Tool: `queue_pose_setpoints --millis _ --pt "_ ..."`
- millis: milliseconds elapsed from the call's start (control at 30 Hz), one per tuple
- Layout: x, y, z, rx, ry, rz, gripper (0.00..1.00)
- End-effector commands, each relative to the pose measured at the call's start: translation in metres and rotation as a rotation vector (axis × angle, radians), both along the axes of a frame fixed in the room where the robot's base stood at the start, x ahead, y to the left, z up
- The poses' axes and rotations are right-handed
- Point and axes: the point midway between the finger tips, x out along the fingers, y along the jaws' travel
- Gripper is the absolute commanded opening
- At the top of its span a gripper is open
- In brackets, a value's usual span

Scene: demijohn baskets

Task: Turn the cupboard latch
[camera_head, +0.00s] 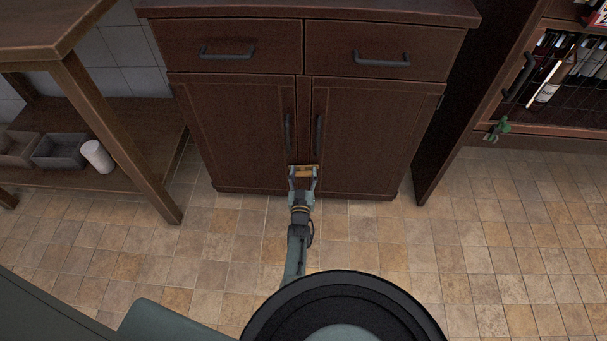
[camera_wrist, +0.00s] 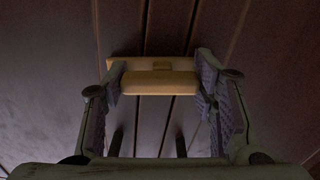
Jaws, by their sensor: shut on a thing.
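The cupboard (camera_head: 370,130) is dark brown wood with two drawers above two doors. A yellow-tan latch (camera_head: 304,168) lies across the seam between the doors, low down, below the two vertical door handles. My gripper (camera_head: 303,176) reaches up to it from the front. In the wrist view the latch (camera_wrist: 160,83) is a bar lying level in the picture on a backing plate, between the two fingers of my gripper (camera_wrist: 160,88). The fingers are shut on the bar at its ends. Both doors look closed.
A wooden table with a lower shelf (camera_head: 110,118) stands at the left, holding grey boxes (camera_head: 59,150) and a white cylinder (camera_head: 97,156). At the right is a cabinet with a mesh front (camera_head: 570,85) and bottles behind it. The tiled floor (camera_head: 480,240) is clear.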

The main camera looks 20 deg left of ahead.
Motion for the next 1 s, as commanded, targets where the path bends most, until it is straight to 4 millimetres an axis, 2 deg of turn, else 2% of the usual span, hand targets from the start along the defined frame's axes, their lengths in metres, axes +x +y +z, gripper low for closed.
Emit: queue_pose_setpoints --millis 1000 --pt "0.0000 0.0009 0.0016 -0.908 -0.260 0.000 0.25"
